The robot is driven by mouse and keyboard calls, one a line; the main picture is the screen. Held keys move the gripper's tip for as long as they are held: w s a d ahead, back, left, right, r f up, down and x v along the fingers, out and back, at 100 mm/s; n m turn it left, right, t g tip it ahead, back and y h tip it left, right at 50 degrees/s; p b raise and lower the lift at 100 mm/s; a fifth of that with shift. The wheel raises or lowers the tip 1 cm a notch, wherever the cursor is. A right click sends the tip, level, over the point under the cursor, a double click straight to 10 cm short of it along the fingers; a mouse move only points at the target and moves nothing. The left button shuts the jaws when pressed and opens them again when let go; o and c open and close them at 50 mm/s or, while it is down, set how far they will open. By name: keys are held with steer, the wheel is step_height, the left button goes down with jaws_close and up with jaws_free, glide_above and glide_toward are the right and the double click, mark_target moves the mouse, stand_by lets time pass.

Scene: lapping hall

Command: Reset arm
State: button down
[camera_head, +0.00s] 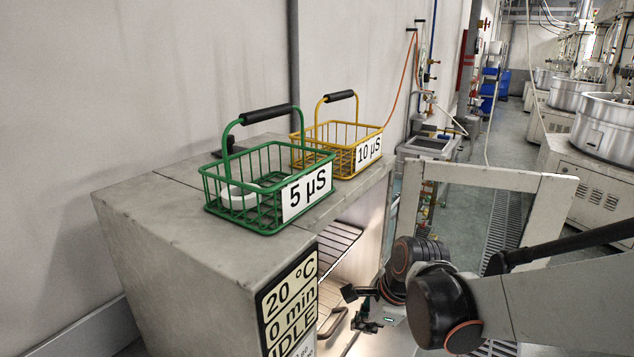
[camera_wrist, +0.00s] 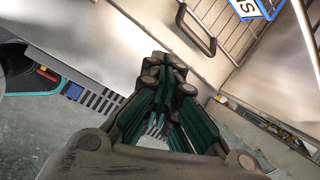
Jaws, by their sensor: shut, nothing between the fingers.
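My gripper (camera_head: 362,308) is in front of the open side of the grey cabinet (camera_head: 170,225), low and to the right of its display. In the wrist view my gripper (camera_wrist: 165,72) has its dark green fingers together, with nothing held between them. My arm reaches in from the right and is bent at a dark joint.
A green basket (camera_head: 246,214) marked 5 µS holds a white ring; a yellow basket (camera_head: 327,132) marked 10 µS stands behind it. The cabinet's open door (camera_head: 556,215) is near my arm. Wire shelves (camera_head: 335,248) show inside. A blue-edged label (camera_wrist: 252,8) shows in the wrist view.

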steer(key=s+d+r+n+t+h, duration=0.1)
steer(key=s+d+r+n, duration=0.4)
steer(key=s+n, duration=0.2)
steer(key=s+d+r+n+t+h, duration=0.1)
steer(key=s+d+r+n, duration=0.3)
steer(key=s+n, duration=0.4)
steer(key=n+t, duration=0.1)
steer(key=n, duration=0.3)
steer(key=shift+s+d+r+t+h, duration=0.15)
steer(key=shift+d+r+t+h, duration=0.15)
steer(key=shift+d+r+h, duration=0.1)
